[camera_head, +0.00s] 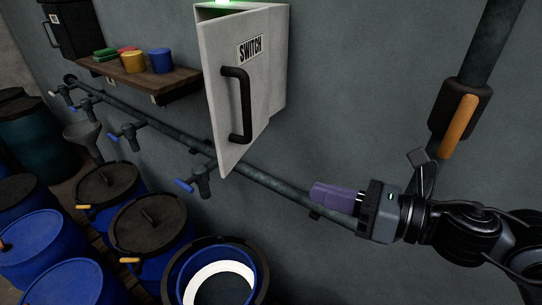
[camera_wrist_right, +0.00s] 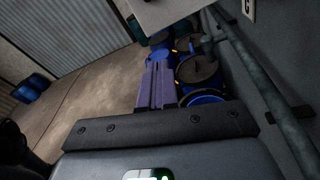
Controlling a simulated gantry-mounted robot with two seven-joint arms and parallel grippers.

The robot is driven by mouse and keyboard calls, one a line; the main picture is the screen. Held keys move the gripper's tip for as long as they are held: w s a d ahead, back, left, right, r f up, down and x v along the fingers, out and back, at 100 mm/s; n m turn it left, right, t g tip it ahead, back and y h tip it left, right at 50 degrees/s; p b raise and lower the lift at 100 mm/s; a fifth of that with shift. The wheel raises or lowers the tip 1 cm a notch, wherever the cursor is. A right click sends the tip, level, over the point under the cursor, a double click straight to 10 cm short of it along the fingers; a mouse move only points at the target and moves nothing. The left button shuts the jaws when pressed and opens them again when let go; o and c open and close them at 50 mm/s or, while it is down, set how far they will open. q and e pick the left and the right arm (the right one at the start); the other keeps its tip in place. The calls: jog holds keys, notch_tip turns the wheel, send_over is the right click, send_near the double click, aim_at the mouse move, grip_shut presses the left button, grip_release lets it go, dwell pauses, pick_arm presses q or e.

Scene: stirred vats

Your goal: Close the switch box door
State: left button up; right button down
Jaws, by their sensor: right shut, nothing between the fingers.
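The switch box (camera_head: 281,60) is a pale grey cabinet on the wall in the head view. Its door (camera_head: 222,110) carries a "SWITCH" label and a black handle (camera_head: 240,105). The door stands partly open, its left edge swung out from the wall. The inside is hidden. My right gripper (camera_head: 318,193) has purple fingers, shut and empty, below and to the right of the door and apart from it. In the right wrist view the fingers (camera_wrist_right: 158,85) point toward the barrels, and a pale panel, seemingly the door (camera_wrist_right: 165,14), shows at the top. My left gripper is not in view.
A pipe (camera_head: 265,178) with blue-handled valves runs along the wall below the box. Blue barrels (camera_head: 35,240) and an open vat (camera_head: 215,275) stand beneath. A wooden shelf (camera_head: 140,78) with cups is to the left. A vertical pipe with an orange handle (camera_head: 458,125) is at right.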

notch_tip(320, 180, up, 9)
jog(key=s+d+n+t+b, duration=0.1)
jog(key=d+n+t, duration=0.1)
jog(key=r+p+x, duration=0.1)
jog(key=p+x, duration=0.4)
jog(key=x, duration=0.8)
jog(key=shift+a, duration=0.5)
jog(key=shift+s+r, duration=0.1)
jog(key=shift+r, duration=0.05)
